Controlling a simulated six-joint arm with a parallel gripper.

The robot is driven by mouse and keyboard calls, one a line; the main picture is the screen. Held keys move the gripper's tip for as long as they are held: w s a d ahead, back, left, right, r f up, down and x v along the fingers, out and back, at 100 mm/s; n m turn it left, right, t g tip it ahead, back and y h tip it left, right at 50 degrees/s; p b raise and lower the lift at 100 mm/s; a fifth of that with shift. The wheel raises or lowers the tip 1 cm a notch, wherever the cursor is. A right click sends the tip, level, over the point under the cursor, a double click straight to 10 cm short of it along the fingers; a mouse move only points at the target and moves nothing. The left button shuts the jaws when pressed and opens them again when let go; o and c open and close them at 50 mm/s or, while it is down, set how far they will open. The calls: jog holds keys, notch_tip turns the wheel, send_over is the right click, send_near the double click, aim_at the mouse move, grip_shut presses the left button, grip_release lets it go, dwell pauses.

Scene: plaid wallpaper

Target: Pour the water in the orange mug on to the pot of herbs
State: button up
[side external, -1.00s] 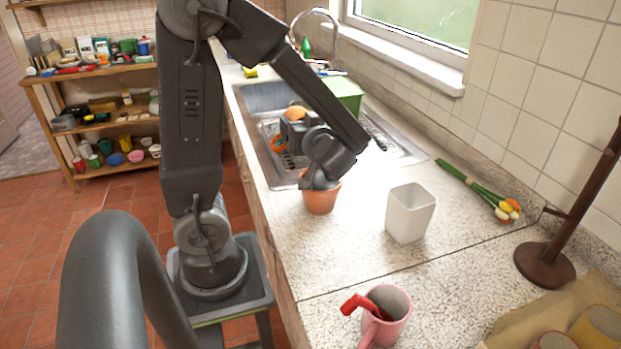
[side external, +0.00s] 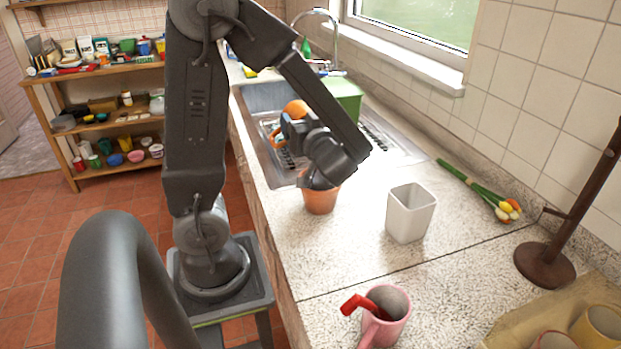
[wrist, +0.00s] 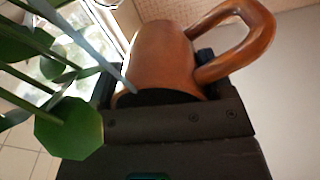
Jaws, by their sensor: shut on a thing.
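My gripper (side external: 290,127) is shut on the orange mug (side external: 297,108) and holds it in the air above the sink side of the counter. The mug's curved handle shows in the wrist view (wrist: 262,28), beside its body (wrist: 165,55). The mug's opening is not clearly visible, so I cannot tell its exact tilt or see any water. The terracotta pot (side external: 321,201) stands on the counter just below my wrist. My arm hides its top in the side view. Green herb leaves (wrist: 68,128) show close to the mug at the left of the wrist view.
A white square container (side external: 410,213) stands right of the pot, and a pink mug (side external: 387,315) with a red object stands nearer. The sink (side external: 262,97) lies behind, with a green box (side external: 345,98). Tulips (side external: 480,190) lie by the wall. A brown stand (side external: 545,264) is at right.

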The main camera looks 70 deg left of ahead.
jog(key=shift+a+f+h, duration=0.1)
jog(key=shift+f+h, duration=0.2)
jog(key=shift+a+f+h, duration=0.2)
jog(key=shift+a+h, duration=0.1)
jog(key=shift+h, duration=0.5)
jog(key=shift+s+a+f+h, duration=0.1)
jog(key=shift+a+f+h, duration=0.4)
jog(key=shift+a+h, duration=0.5)
notch_tip(320, 180, down, 2)
jog(key=h, duration=0.5)
jog(key=a+f+h, duration=0.1)
jog(key=f, duration=0.1)
jog(key=a+f+h, duration=0.1)
jog(key=f+h, duration=0.1)
jog(key=f, duration=0.1)
jog(key=a+f+h, duration=0.1)
jog(key=f+h, duration=0.1)
jog(key=f, duration=0.1)
jog(key=shift+s+t, duration=0.1)
jog(key=shift+t, duration=0.2)
jog(key=shift+a+f+n+h, duration=0.4)
jog(key=shift+a+h, duration=0.4)
jog(key=shift+h, duration=0.4)
jog(key=shift+a+r+h, duration=0.4)
jog(key=shift+a+h, duration=0.15)
jog(key=shift+h, duration=0.45)
jog(key=shift+r, duration=0.1)
